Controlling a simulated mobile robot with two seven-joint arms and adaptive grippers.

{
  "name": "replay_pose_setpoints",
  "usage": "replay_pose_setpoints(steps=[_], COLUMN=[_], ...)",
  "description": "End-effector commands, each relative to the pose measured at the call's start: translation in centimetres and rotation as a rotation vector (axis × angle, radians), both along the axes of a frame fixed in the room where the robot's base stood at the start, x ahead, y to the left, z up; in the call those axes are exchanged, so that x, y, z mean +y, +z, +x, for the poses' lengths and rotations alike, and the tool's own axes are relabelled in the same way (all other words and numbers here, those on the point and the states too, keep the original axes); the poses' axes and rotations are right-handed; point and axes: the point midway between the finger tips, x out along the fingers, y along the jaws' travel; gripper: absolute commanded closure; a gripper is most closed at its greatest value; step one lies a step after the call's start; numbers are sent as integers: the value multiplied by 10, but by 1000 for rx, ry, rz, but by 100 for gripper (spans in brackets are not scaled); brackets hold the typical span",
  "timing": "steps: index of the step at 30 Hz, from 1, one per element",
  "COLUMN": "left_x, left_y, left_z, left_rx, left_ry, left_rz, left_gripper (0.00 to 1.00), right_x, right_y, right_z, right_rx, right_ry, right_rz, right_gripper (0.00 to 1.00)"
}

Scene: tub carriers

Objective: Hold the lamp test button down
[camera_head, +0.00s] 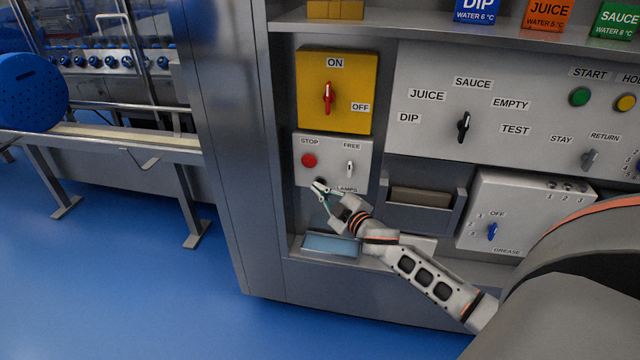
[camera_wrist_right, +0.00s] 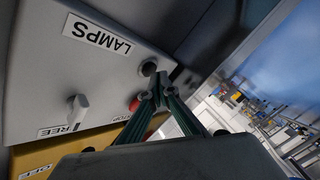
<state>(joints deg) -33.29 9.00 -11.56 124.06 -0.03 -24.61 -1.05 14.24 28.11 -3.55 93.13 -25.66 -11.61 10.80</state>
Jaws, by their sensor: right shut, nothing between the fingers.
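The lamp test button is a small black button (camera_wrist_right: 149,68) beside the LAMPS label (camera_wrist_right: 97,38). In the head view it sits low on the grey STOP/FREE panel (camera_head: 333,148) and is largely covered by my fingers. My right gripper (camera_head: 322,189) is shut and empty, with its fingertips at this button. In the right wrist view its fingertips (camera_wrist_right: 161,83) overlap the button's edge. I cannot tell whether they touch it or whether it is pressed in. My left gripper is not in view.
The red STOP button (camera_head: 309,160) and the FREE switch (camera_head: 349,168) are close above my fingers. The yellow ON/OFF panel (camera_head: 352,90) is higher up. A grey bin (camera_head: 426,213) stands out to the right, and a shallow blue-lined tray (camera_head: 331,245) lies below.

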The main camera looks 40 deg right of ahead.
Motion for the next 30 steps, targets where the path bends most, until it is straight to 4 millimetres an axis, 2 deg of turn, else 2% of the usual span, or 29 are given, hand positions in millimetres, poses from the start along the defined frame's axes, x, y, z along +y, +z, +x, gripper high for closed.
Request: replay_pose_setpoints(steps=[30], left_x=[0], left_y=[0], left_z=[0], left_rx=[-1], left_ry=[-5], left_rz=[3], left_gripper=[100], right_x=[-6], right_y=[-1], right_z=[5], right_rx=[1], right_ry=[-1], right_rz=[-1], right_gripper=[100])
